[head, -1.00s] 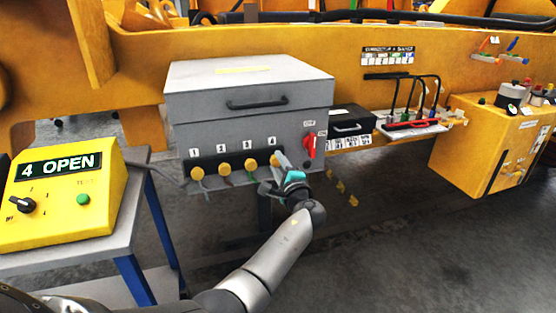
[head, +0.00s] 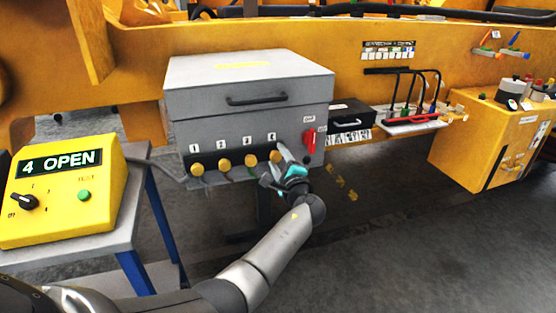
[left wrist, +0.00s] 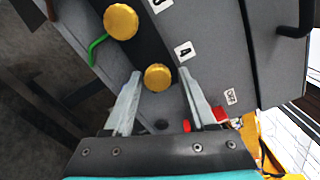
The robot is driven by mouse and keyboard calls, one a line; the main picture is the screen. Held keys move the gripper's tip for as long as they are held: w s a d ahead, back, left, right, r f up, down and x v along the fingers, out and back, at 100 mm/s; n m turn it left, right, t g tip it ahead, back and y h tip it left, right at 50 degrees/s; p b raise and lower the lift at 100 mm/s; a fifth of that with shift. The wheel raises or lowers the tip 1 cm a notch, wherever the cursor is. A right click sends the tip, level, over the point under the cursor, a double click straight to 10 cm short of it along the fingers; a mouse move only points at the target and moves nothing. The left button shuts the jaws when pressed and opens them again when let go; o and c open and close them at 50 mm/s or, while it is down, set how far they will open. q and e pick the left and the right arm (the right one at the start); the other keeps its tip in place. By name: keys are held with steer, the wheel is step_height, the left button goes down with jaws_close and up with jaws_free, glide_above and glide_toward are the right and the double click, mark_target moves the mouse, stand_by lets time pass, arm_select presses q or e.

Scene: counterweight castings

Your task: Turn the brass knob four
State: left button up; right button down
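Brass knob four (head: 275,157) is the rightmost in a row of round brass knobs on the front of a grey box (head: 250,115). It also shows in the left wrist view (left wrist: 157,77), beside the label 4. My left gripper (head: 282,158) is at this knob. In the left wrist view its two fingers (left wrist: 159,75) are apart, with the knob showing between their tips. I cannot tell whether either finger touches it. A yellow console (head: 60,190) at the left has a display reading "4 OPEN" (head: 60,163). My right gripper is not in view.
Brass knob three (head: 251,161) sits close to the left, with a green hooked part below it in the left wrist view (left wrist: 96,48). A red lever (head: 310,140) is on the box to the right. A small black box (head: 350,114) stands beside it. The floor in front is clear.

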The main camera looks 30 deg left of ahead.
arm_select(q)
steer(key=shift+o, duration=0.7)
steer(key=shift+f, duration=0.1)
steer(key=shift+s, duration=0.1)
steer(key=shift+s+d, duration=0.35)
steer(key=shift+d, duration=0.05)
steer(key=p+v, duration=0.2)
steer(key=v, duration=1.2)
steer(key=shift+p, duration=0.35)
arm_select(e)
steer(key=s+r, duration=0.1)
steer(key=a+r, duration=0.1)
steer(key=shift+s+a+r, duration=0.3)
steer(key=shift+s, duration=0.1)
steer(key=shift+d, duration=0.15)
